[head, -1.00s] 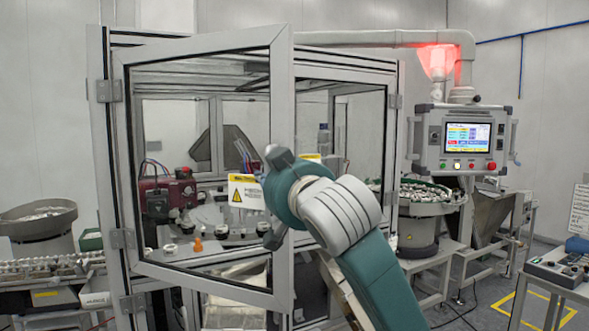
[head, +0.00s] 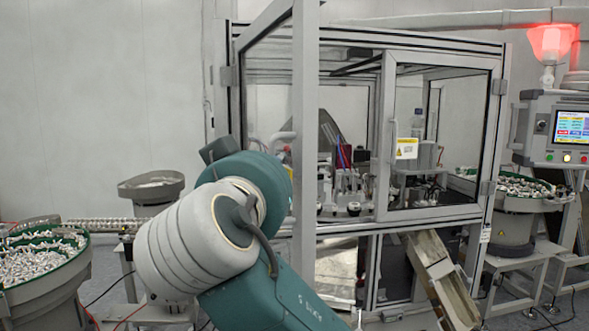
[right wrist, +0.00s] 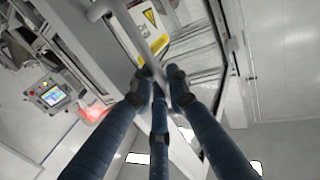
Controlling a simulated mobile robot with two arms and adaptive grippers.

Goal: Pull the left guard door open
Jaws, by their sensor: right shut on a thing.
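The left guard door (head: 305,125) stands swung outward from the cell in the head view. It is seen nearly edge-on, hinged on the cell's left post, with its free upright edge toward me. My right gripper (right wrist: 158,80) is shut on the tubular door handle (right wrist: 140,35) in the right wrist view, its fingers around the bar. A yellow warning label (right wrist: 150,18) shows beside the handle. My left gripper is not in view.
The right guard door (head: 440,140) is closed. A feeder bowl of parts (head: 45,265) stands at the lower left, with a smaller bowl (head: 150,187) behind it. A control panel (head: 568,130) and another bowl (head: 515,187) stand at right. A chute (head: 440,275) slopes below the cell.

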